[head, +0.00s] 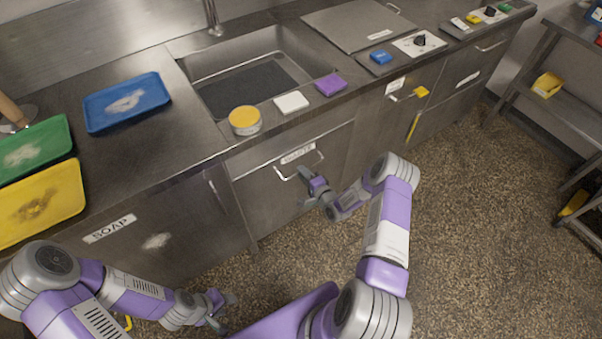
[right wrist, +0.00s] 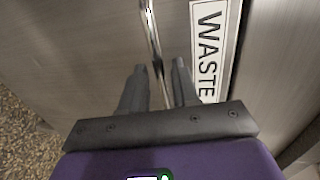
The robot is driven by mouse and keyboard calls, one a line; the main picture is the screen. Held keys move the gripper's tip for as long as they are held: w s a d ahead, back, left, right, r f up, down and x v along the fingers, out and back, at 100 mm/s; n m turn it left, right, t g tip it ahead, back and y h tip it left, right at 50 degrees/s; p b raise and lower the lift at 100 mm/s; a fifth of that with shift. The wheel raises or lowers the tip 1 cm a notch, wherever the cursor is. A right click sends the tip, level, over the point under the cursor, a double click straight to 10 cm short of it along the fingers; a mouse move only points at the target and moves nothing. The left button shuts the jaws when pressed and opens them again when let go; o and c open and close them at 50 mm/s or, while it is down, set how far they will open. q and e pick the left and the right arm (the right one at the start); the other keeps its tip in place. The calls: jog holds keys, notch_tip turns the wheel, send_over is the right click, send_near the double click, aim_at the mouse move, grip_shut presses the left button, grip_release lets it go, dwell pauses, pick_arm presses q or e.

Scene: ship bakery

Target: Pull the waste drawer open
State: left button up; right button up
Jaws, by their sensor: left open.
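The waste drawer (head: 262,198) is a steel front under the sink counter, with a white WASTE label (head: 298,153) near its top edge. It looks closed, flush with the cabinet. Its thin bar handle (head: 284,178) sits just below the label. My right gripper (head: 308,184) is at the right part of the handle. In the right wrist view, its fingers (right wrist: 160,80) stand apart on either side of the handle bar (right wrist: 151,35), with gaps visible. The WASTE label (right wrist: 210,50) is right beside them. My left gripper (head: 224,309) is open and empty, low over the floor.
The counter above holds a sink (head: 250,75), a yellow tub (head: 245,121), a white block (head: 291,102) and a purple block (head: 331,85). A SOAP cabinet (head: 160,240) stands left of the drawer. The speckled floor (head: 480,220) in front and to the right is clear.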

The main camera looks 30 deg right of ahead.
jog(key=shift+x, duration=1.05)
jog(key=shift+c, duration=0.3)
grip_shut()
